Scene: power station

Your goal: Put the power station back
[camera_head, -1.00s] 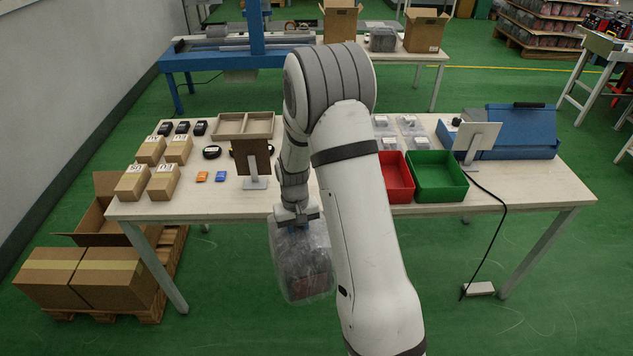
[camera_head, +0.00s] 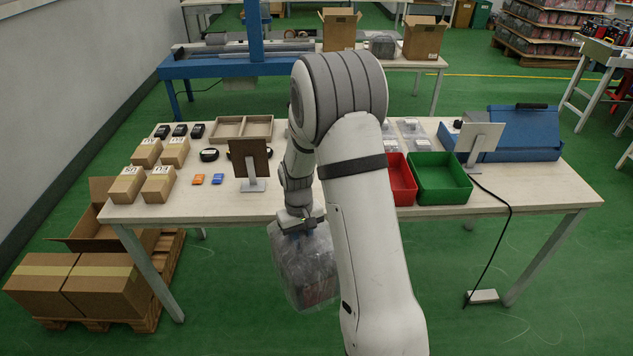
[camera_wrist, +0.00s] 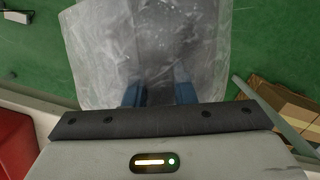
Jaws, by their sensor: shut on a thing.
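The power station (camera_head: 305,268) is wrapped in clear, wrinkled plastic, with a dark and reddish body faintly visible inside. It hangs from my gripper (camera_head: 300,229) in front of the table's near edge, over the green floor. My gripper is shut on its top. In the wrist view, the wrapped power station (camera_wrist: 150,50) fills the upper middle, and the two blue fingertips (camera_wrist: 159,94) press into the plastic. The plastic hides the exact grip and the details of the body.
The table (camera_head: 230,207) holds small cartons (camera_head: 158,184), a red bin (camera_head: 402,180), a green bin (camera_head: 440,178) and a sign stand (camera_head: 252,162). Boxes on a pallet (camera_head: 85,280) stand at the left. A cable runs to a white floor box (camera_head: 482,297). The foreground floor is clear.

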